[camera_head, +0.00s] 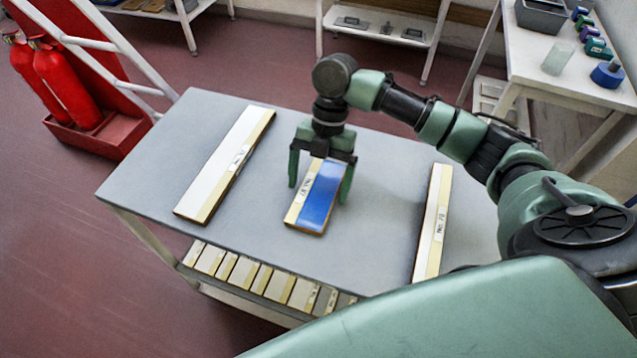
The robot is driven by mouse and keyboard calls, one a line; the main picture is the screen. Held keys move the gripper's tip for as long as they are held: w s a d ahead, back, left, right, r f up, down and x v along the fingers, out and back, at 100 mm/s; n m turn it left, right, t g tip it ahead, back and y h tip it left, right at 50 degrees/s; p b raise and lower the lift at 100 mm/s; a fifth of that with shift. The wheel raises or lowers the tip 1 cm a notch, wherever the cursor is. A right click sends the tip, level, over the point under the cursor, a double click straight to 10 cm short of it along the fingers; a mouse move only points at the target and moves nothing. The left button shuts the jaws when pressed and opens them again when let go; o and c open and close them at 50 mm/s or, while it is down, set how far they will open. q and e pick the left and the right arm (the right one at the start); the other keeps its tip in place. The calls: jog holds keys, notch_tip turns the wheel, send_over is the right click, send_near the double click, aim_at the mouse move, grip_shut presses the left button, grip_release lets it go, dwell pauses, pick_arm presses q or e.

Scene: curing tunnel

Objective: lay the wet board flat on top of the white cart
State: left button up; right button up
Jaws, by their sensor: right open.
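A short board with a glossy blue face (322,197) and a cream strip with a small printed label lies flat on a grey-topped table (390,195). It looks like the wet board, but I cannot read the label for sure. My right gripper (320,182) is open and points down over this board, one finger on each side of it. I cannot tell whether the fingers touch the board. The far end of the board is partly hidden by the gripper. I cannot tell for sure which piece of furniture is the white cart. My left gripper is not in view.
A long white board (222,170) lies left on the table, a narrow labelled board (433,222) right. Several boards (262,280) sit on a shelf below. Red extinguishers (65,85) stand at left. A white bench (560,90) and a low white shelf unit (385,38) are behind.

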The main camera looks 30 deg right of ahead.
jog(key=v, duration=1.1)
jog(key=shift+r+b, duration=0.25)
jog(key=shift+b, duration=0.2)
